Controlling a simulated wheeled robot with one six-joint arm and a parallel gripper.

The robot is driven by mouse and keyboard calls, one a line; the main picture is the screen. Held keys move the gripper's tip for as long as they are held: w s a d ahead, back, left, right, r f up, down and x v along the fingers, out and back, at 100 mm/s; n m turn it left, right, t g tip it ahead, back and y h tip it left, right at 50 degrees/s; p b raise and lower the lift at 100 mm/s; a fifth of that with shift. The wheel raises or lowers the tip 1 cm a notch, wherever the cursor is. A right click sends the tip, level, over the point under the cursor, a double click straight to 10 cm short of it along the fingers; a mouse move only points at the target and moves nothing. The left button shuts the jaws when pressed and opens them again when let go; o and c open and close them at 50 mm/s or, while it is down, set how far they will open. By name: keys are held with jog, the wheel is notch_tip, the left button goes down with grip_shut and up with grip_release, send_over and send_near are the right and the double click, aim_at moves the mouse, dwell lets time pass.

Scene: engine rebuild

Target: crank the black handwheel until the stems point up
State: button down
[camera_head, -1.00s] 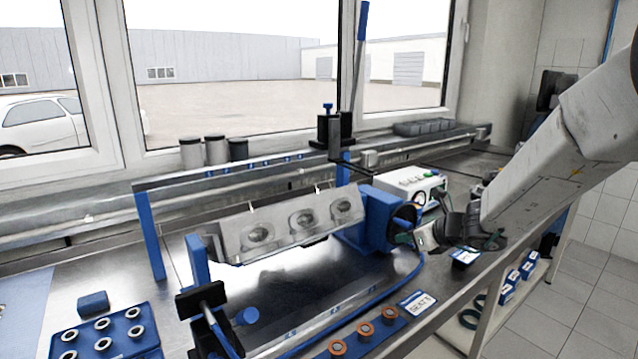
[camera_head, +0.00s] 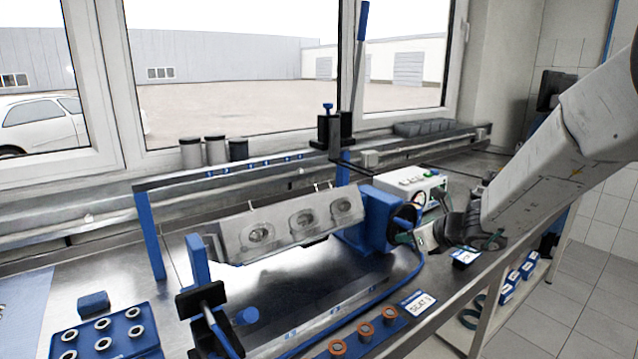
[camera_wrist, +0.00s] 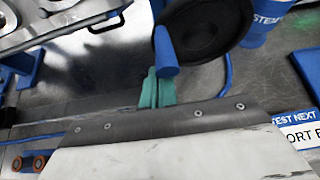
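The grey cylinder head (camera_head: 285,228) is held tilted in a blue stand, its face with several round ports turned toward the camera. Thin pins, perhaps the stems (camera_head: 317,187), show just above its top edge; most of their length is hidden. The black handwheel (camera_wrist: 208,28) is at the top of the wrist view, with a blue crank handle (camera_wrist: 165,50) on its rim. My gripper (camera_wrist: 156,92) has its teal fingers nearly together. The handle's end overlaps the fingertips, not visibly between them; contact is unclear. The wheel also shows in the head view (camera_head: 403,222), left of my gripper.
A blue tray (camera_head: 131,345) with several rings is at the front left. Copper-coloured rings (camera_head: 362,331) sit on a blue strip near the bench's front edge. A white control box (camera_head: 411,184) stands behind the handwheel. A blue hose (camera_head: 400,285) curves below it.

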aim_at(411, 225)
jog(key=shift+r, duration=0.15)
jog(key=shift+w+r, duration=0.1)
jog(key=shift+r, duration=0.3)
jog(key=shift+d+r, duration=0.15)
jog(key=shift+r, duration=0.25)
jog(key=shift+w+r, duration=0.1)
jog(key=shift+d+r, duration=0.2)
jog(key=shift+r, duration=0.15)
jog(key=shift+w, duration=0.1)
